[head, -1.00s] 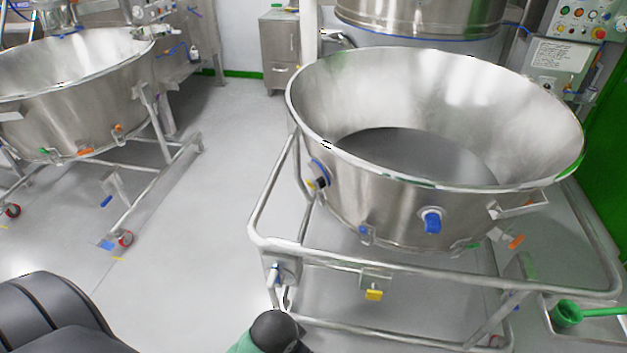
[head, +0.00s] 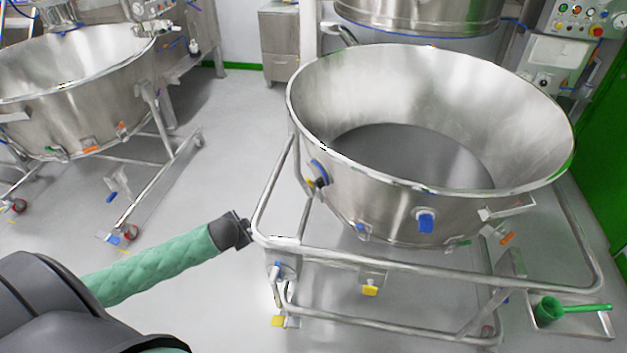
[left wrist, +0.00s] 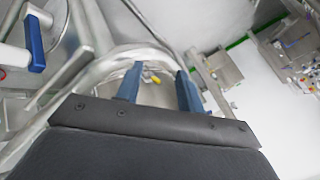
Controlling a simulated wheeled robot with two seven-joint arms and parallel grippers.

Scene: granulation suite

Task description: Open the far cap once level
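A large steel bowl (head: 385,205) sits in a tubular trolley frame (head: 400,258). It has a blue round cap (head: 319,172) on its left side and another blue fitting (head: 426,222) on its front wall. I cannot tell which is the far cap, or whether the bowl is level. My left gripper (head: 247,229) is at the frame's left front corner, below the left cap. In the left wrist view its two blue fingers (left wrist: 160,72) are apart, with a frame rail near or behind them. Whether they touch the rail is unclear. My right gripper is not in view.
A second steel bowl on a wheeled frame (head: 75,95) stands at the left. A green scoop (head: 550,311) lies in a tray at the lower right. A control panel (head: 580,18) is at the back right. Grey floor is clear between the trolleys.

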